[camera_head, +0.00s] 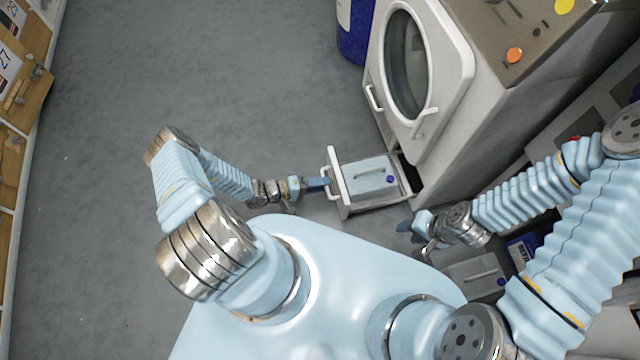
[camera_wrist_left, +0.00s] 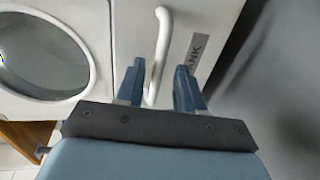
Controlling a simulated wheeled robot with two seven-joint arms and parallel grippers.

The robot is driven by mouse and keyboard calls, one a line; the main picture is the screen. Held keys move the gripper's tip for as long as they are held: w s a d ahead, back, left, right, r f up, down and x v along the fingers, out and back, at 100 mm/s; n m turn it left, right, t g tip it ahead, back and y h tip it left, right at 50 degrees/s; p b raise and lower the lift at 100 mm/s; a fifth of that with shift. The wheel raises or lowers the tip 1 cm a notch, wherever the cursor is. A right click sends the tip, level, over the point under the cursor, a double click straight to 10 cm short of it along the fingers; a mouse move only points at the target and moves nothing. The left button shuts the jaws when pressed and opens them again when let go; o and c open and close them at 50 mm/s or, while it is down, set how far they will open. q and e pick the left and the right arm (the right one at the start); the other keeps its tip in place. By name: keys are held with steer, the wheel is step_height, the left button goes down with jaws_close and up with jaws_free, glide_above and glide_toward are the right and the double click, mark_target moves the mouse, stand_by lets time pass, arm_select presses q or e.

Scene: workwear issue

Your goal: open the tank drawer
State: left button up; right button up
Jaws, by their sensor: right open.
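The tank drawer (camera_head: 341,184) stands pulled out from the lower front of the white machine. A grey tank (camera_head: 368,178) with a handle and a blue cap sits in it. My left gripper (camera_head: 326,183) is at the drawer's white bar handle (camera_head: 332,184). In the left wrist view, my left gripper (camera_wrist_left: 160,66) has its fingers apart, with the handle (camera_wrist_left: 161,40) between them and gaps showing on both sides. Part of a label (camera_wrist_left: 195,52) reading "NK" shows beside it. My right gripper (camera_head: 412,233) is open and empty, to the right of and nearer than the drawer.
The machine (camera_head: 436,155) has a round glass door (camera_head: 407,65), also in the wrist view (camera_wrist_left: 40,55). A blue drum (camera_head: 354,30) stands behind it. Another grey tank (camera_head: 474,276) and a blue container (camera_head: 524,249) lie near my right arm. The floor (camera_head: 230,90) left of the drawer is clear.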

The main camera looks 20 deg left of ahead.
arm_select(q)
steer(key=shift+d, duration=0.1)
steer(key=v, duration=1.4)
steer(key=shift+w, duration=0.1)
